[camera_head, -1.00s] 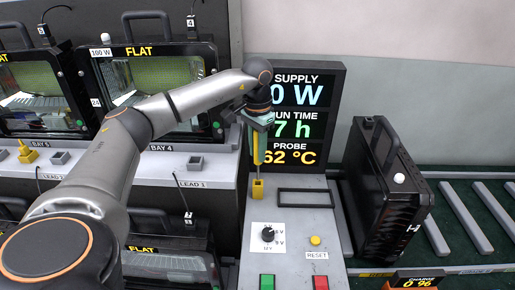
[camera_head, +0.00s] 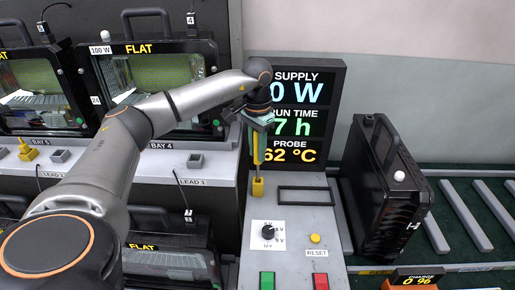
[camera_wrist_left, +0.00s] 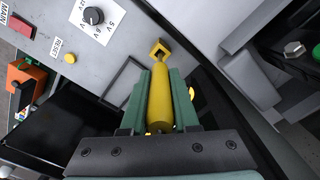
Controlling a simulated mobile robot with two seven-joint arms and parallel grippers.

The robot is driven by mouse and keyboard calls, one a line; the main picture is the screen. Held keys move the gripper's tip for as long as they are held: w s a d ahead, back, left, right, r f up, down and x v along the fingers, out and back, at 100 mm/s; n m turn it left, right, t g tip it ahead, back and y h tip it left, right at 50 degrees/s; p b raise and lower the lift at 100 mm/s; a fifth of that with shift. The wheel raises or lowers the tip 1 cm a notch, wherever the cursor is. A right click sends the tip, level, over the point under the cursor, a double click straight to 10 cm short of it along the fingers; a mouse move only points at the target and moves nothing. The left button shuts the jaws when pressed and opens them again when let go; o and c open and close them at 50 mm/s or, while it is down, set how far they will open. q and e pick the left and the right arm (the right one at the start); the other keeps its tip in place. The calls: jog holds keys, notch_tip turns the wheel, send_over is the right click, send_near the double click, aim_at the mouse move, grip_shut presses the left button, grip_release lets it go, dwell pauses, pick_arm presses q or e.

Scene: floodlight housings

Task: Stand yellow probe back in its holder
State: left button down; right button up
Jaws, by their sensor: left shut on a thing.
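The yellow probe (camera_head: 258,152) is held upright in my left gripper (camera_head: 258,138), its tip pointing down at the yellow square holder (camera_head: 258,188) on the grey bench panel. In the left wrist view, the probe (camera_wrist_left: 160,103) lies between the green fingers of my left gripper (camera_wrist_left: 160,78), which are shut on it. The holder (camera_wrist_left: 161,47) shows a dark opening just past the probe's tip. The tip is at or very near the holder; I cannot tell whether it has entered. My right gripper is not in view.
A display screen (camera_head: 303,118) stands right behind the probe. A black rectangular frame (camera_head: 305,195), a dial (camera_head: 268,232) and a yellow reset button (camera_head: 315,239) are on the panel.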

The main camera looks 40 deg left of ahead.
pick_arm(q)
jog(key=shift+f+b, duration=1.55)
jog(key=shift+f, duration=1.55)
dwell(1.8)
jog(key=c, duration=0.6)
grip_release()
notch_tip(320, 180, up, 13)
jog(key=shift+f, duration=0.2)
